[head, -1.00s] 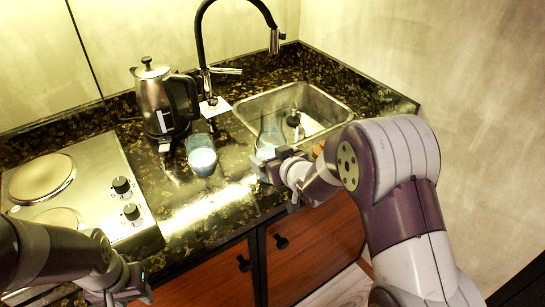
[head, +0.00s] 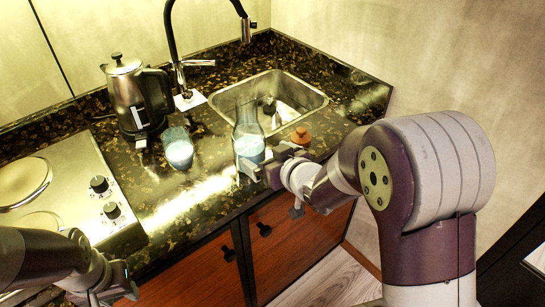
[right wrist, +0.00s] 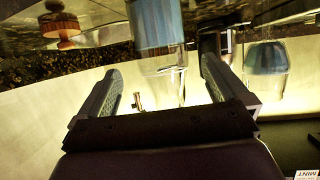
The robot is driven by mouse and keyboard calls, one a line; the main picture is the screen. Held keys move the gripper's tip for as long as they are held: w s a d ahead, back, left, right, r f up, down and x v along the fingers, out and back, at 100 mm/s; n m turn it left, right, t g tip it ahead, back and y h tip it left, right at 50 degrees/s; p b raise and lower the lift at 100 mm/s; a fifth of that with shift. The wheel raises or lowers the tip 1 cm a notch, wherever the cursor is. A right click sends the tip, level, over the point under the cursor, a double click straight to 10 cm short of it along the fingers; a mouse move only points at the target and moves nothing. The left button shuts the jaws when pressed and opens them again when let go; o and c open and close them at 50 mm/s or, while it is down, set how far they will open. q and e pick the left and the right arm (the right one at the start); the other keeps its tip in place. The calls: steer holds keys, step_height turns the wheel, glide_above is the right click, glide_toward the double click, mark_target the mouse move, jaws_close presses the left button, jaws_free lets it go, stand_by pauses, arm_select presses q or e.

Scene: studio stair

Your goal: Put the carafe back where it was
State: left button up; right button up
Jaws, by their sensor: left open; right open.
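The clear glass carafe (head: 248,142), with pale blue liquid in its lower part, stands upright on the dark counter just in front of the sink. My right gripper (head: 262,168) is open at the carafe's near side. In the right wrist view the picture is inverted, and the carafe (right wrist: 158,28) appears between and beyond the open fingers (right wrist: 160,80). I cannot tell whether a finger touches it. My left gripper (head: 112,290) is open and empty at the lower left, near the counter's front edge.
A glass of blue liquid (head: 178,151) stands left of the carafe. A brown-orange stopper (head: 301,136) sits to its right. The kettle (head: 134,98), tap (head: 178,62) and sink (head: 290,87) are behind. The hob (head: 75,190) is left.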

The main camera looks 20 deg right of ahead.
steer(key=s+f+m+g+h, duration=0.1)
steer(key=s+f+g, duration=0.3)
steer(key=s+g, duration=0.2)
steer(key=s+f+m+g+h, duration=0.1)
steer(key=s+f+g, duration=0.2)
steer(key=s+g, duration=0.3)
steer(key=s, duration=0.5)
steer(key=shift+s+d+f+h, duration=0.25)
steer(key=shift+s+f+h, duration=0.05)
steer(key=shift+f+h, duration=0.1)
